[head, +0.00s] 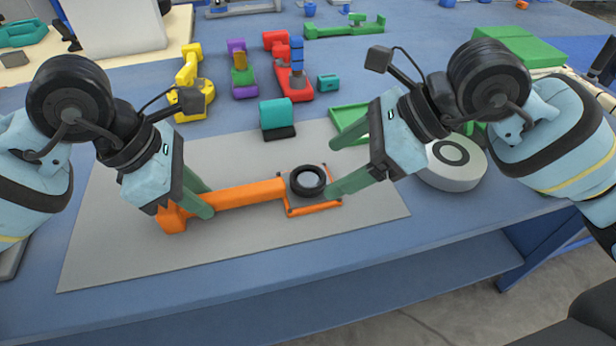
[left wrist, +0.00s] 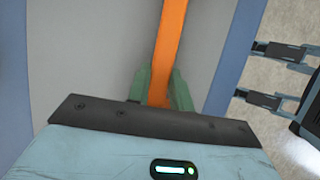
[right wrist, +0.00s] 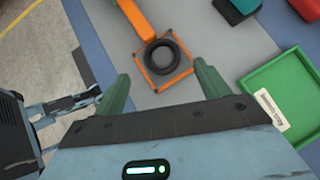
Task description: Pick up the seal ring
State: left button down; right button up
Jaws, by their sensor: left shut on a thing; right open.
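The seal ring, a black ring (head: 307,180), lies on the square end of an orange tool (head: 245,194) on the grey mat (head: 120,250). It also shows in the right wrist view (right wrist: 166,57), near the top middle. My left gripper (head: 205,200) is shut on the orange tool's handle, and the handle runs up between its fingers in the left wrist view (left wrist: 169,60). My right gripper (head: 342,165) is open and empty, its fingers to the right of the ring and apart from it. In the right wrist view the ring lies ahead, between the fingertips.
A green tray (head: 350,112) stands behind my right gripper. A white round part with a dark ring (head: 452,172) is at the right. A teal cylinder on a black base (head: 277,116) stands behind the ring. Yellow, purple and red parts are further back. The front of the mat is clear.

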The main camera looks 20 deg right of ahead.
aim_at(305, 179)
jog(key=shift+w+x, duration=0.15)
jog(key=shift+x, duration=1.15)
jog(key=shift+w+x, duration=0.1)
jog(key=shift+x, duration=1.2)
jog(key=shift+a+r, duration=0.1)
jog(key=shift+r, duration=0.1)
jog(key=shift+c, duration=0.3)
jog(key=c, duration=1)
